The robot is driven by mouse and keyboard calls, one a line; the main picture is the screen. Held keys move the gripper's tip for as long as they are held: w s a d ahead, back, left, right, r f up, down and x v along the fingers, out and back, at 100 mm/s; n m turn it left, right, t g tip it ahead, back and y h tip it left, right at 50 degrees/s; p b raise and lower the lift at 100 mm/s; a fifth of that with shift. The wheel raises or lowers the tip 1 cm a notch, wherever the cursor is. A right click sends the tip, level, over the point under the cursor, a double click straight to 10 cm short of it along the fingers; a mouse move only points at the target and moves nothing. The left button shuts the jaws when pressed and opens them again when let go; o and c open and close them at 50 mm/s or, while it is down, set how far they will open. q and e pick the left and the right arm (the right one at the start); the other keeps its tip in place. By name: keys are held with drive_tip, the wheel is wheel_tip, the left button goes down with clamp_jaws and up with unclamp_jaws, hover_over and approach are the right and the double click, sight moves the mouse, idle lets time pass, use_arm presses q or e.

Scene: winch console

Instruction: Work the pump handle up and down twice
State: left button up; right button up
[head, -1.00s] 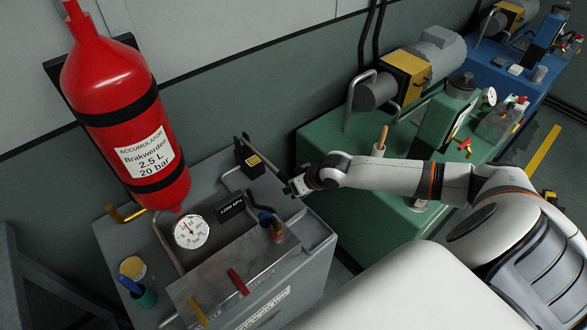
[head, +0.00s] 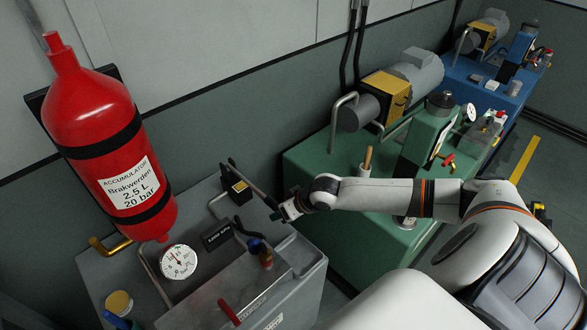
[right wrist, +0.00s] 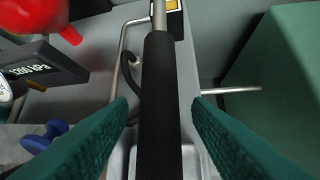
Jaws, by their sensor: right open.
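The pump handle (head: 257,187) is a dark lever running past a small black block with a yellow label on the grey console's back corner. In the right wrist view its thick black grip (right wrist: 160,105) runs up the middle of the picture. My right gripper (head: 280,212) is at the handle's near end. Its green finger pads (right wrist: 160,125) stand either side of the grip, open, with visible gaps on both sides. The head view is too small to show the pads clearly. My left gripper is not in view.
The grey console (head: 305,262) carries a pressure gauge (head: 178,262), a red lever (head: 229,312) and a black 1200 kPa plate (head: 216,236). A red accumulator (head: 110,150) hangs on the wall at left. A green pump unit (head: 310,160) stands behind my right arm.

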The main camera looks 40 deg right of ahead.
drive_tip(key=v, duration=1)
drive_tip(key=shift+s+r, duration=0.25)
drive_tip(key=shift+r, duration=0.05)
